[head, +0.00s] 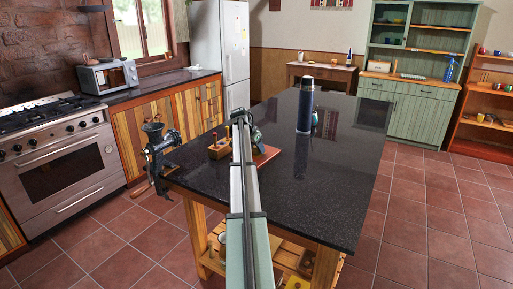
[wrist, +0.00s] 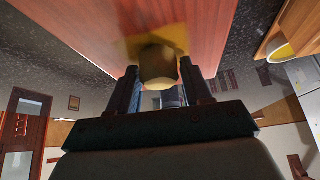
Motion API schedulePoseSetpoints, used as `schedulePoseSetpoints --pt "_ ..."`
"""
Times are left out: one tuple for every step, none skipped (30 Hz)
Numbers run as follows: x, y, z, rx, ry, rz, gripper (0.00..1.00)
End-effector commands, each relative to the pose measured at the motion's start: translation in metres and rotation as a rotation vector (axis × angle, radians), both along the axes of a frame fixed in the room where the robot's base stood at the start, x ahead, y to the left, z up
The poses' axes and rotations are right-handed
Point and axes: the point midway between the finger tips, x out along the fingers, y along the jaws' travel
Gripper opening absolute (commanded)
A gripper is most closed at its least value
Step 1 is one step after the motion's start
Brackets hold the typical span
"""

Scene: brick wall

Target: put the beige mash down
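The beige mash (wrist: 158,66) shows in the wrist view as a small, rounded beige piece between the two fingers of my gripper (wrist: 160,82). The fingers appear closed on its sides. A flat yellow patch (wrist: 176,38) shows just behind it, against a reddish-brown board (wrist: 90,25); I cannot tell whether the mash touches either. In the head view, my gripper (head: 256,136) is at the far end of my arm, over the dark island top by the board (head: 267,155). The mash is hidden there.
A wooden holder (head: 219,150) stands just left of the board. A tall dark-blue flask (head: 305,108) stands behind to the right. A metal grinder (head: 157,146) is at the island's left edge. The right and front of the dark countertop (head: 330,190) are clear.

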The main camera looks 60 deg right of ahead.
Motion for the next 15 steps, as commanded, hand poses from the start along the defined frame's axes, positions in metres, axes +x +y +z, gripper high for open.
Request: schedulePoseSetpoints --pt "0.0 0.0 0.0001 0.0 0.0 0.0 0.54" --pt "0.0 0.0 0.0001 0.0 0.0 0.0 0.57" --pt "0.0 0.0 0.0002 0.0 0.0 0.0 0.61" --pt "0.0 0.0 0.0002 0.0 0.0 0.0 0.64" --pt "0.0 -0.0001 0.0003 0.0 0.0 0.0 0.67" --pt "0.0 0.0 0.0004 0.0 0.0 0.0 0.7" --pt "0.0 0.0 0.0004 0.0 0.0 0.0 0.7" --pt "0.0 0.0 0.0004 0.0 0.0 0.0 0.7" --pt "0.0 0.0 0.0004 0.0 0.0 0.0 0.7" --pt "0.0 0.0 0.0004 0.0 0.0 0.0 0.7" --pt "0.0 0.0 0.0004 0.0 0.0 0.0 0.7" --pt "0.0001 0.0 0.0004 0.0 0.0 0.0 0.7" --pt "0.0001 0.0 0.0008 0.0 0.0 0.0 0.7" --pt "0.0001 0.0 0.0014 0.0 0.0 0.0 0.7" --pt "0.0002 -0.0002 0.003 0.0 0.0 0.0 0.7"
